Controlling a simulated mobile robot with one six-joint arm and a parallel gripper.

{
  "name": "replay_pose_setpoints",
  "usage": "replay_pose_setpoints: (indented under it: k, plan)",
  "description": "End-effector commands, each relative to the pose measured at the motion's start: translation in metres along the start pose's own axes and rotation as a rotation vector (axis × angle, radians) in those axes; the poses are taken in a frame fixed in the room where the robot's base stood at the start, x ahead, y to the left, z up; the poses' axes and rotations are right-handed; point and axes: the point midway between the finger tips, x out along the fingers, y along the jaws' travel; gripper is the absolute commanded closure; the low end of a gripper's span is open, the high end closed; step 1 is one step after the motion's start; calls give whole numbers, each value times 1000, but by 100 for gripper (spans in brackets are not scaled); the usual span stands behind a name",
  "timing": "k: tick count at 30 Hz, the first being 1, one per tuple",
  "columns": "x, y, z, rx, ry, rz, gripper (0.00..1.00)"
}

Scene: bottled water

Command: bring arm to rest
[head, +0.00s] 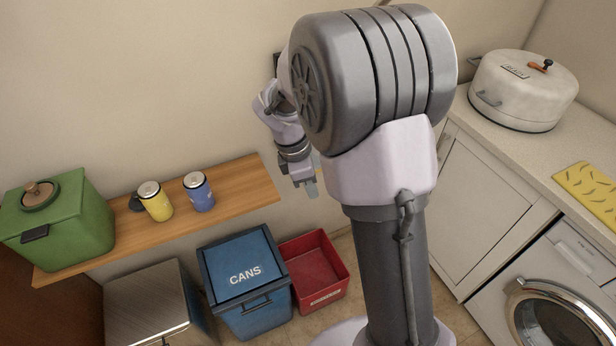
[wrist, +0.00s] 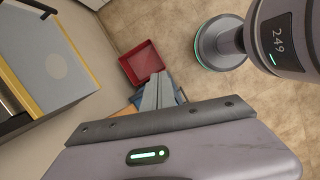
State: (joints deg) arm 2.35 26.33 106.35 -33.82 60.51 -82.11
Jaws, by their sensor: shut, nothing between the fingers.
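My gripper (head: 312,190) hangs at the end of my arm near the right end of the wooden shelf in the head view, pointing down. In the wrist view its fingers (wrist: 158,92) are together with nothing between them. Below it in the wrist view is the floor with a red bin (wrist: 143,64). My arm's large grey joint hides part of the wall behind it in the head view.
A wooden shelf (head: 236,192) holds a green box (head: 62,222), a yellow mug (head: 155,203) and a blue mug (head: 199,193). Below stand a metal bin, a blue CANS bin (head: 246,277) and the red bin. A counter with a white pot (head: 522,92) is right.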

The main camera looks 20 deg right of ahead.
Motion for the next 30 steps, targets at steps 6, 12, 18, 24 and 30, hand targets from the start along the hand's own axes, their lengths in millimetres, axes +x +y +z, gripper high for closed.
replay_pose_setpoints:
  k: [6, 12, 18, 24, 30]
  plan:
    - [-19, 0, 0, -2, 0, 0, 100]
    - [-38, -12, 0, 117, 39, 29, 100]
    - [-116, -110, -7, 866, 350, 94, 100]
    - [-136, -199, -20, 1479, 685, -32, 100]
    - [-136, -224, -26, 1667, 794, -120, 100]
